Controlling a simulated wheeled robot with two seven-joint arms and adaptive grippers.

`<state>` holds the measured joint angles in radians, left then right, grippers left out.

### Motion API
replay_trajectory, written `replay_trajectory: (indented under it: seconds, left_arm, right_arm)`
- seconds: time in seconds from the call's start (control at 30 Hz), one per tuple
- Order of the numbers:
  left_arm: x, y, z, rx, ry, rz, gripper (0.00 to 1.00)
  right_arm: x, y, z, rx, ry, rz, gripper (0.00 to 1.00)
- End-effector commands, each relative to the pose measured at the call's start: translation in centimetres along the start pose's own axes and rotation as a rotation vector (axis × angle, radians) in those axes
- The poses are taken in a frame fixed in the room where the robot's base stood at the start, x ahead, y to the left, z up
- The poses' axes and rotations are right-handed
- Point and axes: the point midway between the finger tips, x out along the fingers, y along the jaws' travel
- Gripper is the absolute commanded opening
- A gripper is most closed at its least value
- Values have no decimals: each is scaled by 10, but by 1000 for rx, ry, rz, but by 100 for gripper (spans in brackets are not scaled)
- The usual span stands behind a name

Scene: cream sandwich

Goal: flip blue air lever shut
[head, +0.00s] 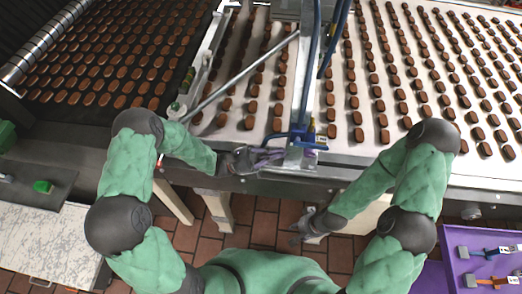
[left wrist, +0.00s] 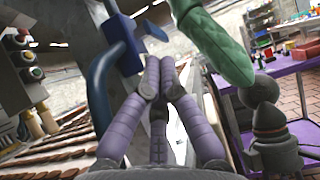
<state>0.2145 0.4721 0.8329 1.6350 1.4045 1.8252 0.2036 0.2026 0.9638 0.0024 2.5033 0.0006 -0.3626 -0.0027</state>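The blue air lever (head: 291,135) is at the front edge of the conveyor machine, at the foot of a blue pipe. My left gripper (head: 283,155) reaches in just below the lever in the head view. Its purple fingers (left wrist: 159,62) are together at the tips, with nothing seen between them. I cannot tell whether they touch the lever. My right gripper (head: 299,228) hangs low over the floor, away from the machine; its fingers are too small to read.
Rows of brown cookies lie on the white conveyor (head: 345,150) and the dark belt at left. A metal bar (head: 245,72) slants over the conveyor. A purple table (head: 452,238) with tools stands at lower right, a marble-topped table (head: 45,235) at lower left. Tiled floor lies between.

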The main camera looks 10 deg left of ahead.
Motion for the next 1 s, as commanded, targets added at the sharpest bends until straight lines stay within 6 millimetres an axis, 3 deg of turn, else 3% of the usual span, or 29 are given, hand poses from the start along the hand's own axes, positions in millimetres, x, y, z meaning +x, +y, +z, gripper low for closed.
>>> replay_trajectory:
  seconds: [0.1,0.3,1.0]
  left_arm:
    - [-18,1,12,3,0,4,0]
    - [-35,0,22,2,0,0,0]
    - [-38,0,25,0,0,0,0]
  right_arm:
    - [0,0,0,0,0,0,40]
    - [0,0,0,0,0,0,40]
    - [0,0,0,0,0,0,40]
